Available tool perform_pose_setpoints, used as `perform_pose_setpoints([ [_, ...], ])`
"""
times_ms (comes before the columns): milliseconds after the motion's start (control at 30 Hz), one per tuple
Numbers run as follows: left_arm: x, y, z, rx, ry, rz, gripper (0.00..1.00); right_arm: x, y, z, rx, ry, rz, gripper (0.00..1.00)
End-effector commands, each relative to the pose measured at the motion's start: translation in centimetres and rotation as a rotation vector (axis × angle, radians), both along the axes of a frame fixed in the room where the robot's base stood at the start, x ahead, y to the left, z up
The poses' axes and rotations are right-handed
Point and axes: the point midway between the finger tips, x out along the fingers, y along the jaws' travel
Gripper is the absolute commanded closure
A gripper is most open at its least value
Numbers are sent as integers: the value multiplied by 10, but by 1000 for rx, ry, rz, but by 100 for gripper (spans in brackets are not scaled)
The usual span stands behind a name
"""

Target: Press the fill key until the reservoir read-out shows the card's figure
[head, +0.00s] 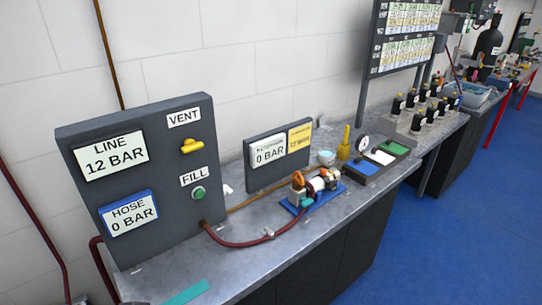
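The fill key (198,194) is a round green button under a FILL label on a dark grey panel (171,222) at the left. The reservoir read-out (269,152) is a white plate on a smaller grey board in the middle and shows 0 BAR. A yellow card (299,139) sits beside it on the same board; its print is too small to read surely. The damper (321,181), with orange and pale parts, rests on a blue base, and a dark red hose runs from the panel towards it. Neither of my grippers is in view.
The panel also has a line plate (111,156) at 12 BAR, a hose plate (129,213) at 0 BAR and a yellow vent handle (192,146). Coloured trays (386,147) and several dark bottles stand farther right. Bare bench (243,262) lies in front of the hose.

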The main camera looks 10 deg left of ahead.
Motion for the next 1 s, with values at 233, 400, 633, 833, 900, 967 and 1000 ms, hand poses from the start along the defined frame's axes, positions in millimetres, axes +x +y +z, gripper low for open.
perform_pose_setpoints([
  [233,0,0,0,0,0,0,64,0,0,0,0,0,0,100],
  [400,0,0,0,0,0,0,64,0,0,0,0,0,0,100],
  [633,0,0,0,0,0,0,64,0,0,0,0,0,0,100],
  [833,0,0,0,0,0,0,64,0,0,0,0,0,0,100],
  [900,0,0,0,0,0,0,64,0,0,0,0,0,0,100],
  [967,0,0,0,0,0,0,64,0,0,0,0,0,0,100],
  [1000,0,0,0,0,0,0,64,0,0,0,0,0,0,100],
])
